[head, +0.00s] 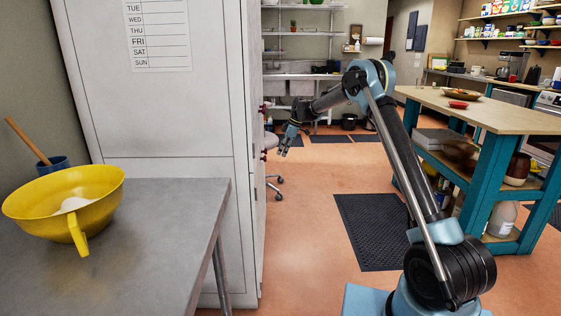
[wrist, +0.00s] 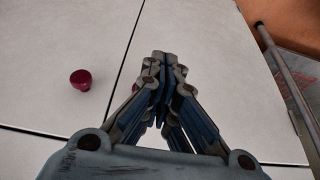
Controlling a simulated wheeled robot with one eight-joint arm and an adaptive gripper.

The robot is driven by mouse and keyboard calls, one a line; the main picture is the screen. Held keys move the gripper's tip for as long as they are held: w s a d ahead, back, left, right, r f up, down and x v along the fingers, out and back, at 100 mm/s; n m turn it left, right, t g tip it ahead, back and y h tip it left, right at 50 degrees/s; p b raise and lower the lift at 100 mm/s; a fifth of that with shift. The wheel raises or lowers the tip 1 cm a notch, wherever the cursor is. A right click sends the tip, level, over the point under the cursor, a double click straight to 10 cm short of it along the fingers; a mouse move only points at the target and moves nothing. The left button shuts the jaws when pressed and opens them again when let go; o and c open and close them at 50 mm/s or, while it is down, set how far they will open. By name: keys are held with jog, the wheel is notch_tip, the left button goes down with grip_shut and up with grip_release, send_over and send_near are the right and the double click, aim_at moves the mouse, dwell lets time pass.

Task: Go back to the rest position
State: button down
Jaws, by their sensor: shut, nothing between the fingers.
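My gripper (head: 283,150) is at the end of my outstretched arm, in the middle of the head view, beside the right side of a tall white cabinet (head: 235,120). In the wrist view my gripper (wrist: 162,58) is shut and empty, its fingertips together. It is in front of the pale cabinet doors (wrist: 60,40). A dark red knob (wrist: 80,80) is on the door left of the fingers. A second red knob is mostly hidden behind the fingers. I cannot tell whether the fingers touch the doors.
A wooden-topped island (head: 490,108) with teal legs stands at the right. A dark mat (head: 375,230) lies on the open orange floor between cabinet and island. An office chair (head: 274,185) is behind the cabinet.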

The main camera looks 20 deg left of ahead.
jog(key=s+d+r+m+t, duration=0.1)
jog(key=s+d+r+m, duration=0.25)
jog(key=d+r, duration=0.45)
jog(key=s+d+r+m+h, duration=0.15)
jog(key=s+d+r, duration=0.25)
jog(key=d, duration=0.7)
jog(key=s+d+r+m+t+y, duration=0.1)
jog(key=s+d+r+m, duration=0.25)
jog(key=d+r, duration=0.5)
jog(key=s+d+f+m+h, duration=0.2)
jog(key=s+d+m, duration=0.2)
jog(key=s+d, duration=1.25)
jog(key=s+d+f+m, duration=0.3)
jog(key=s+d+f, duration=0.1)
jog(key=s, duration=0.4)
jog(key=s+d+f+m+t+h, duration=0.1)
jog(key=s+d+f+m, duration=0.2)
jog(key=s+d+f, duration=0.2)
jog(key=s+d+f+m, duration=0.3)
jog(key=s+d+f, duration=0.2)
jog(key=s+f, duration=0.3)
jog(key=s, duration=0.3)
jog(key=shift+s+f+t+h, duration=0.15)
jog(key=shift+s+t+h, duration=0.05)
jog(key=shift+t+h, duration=0.15)
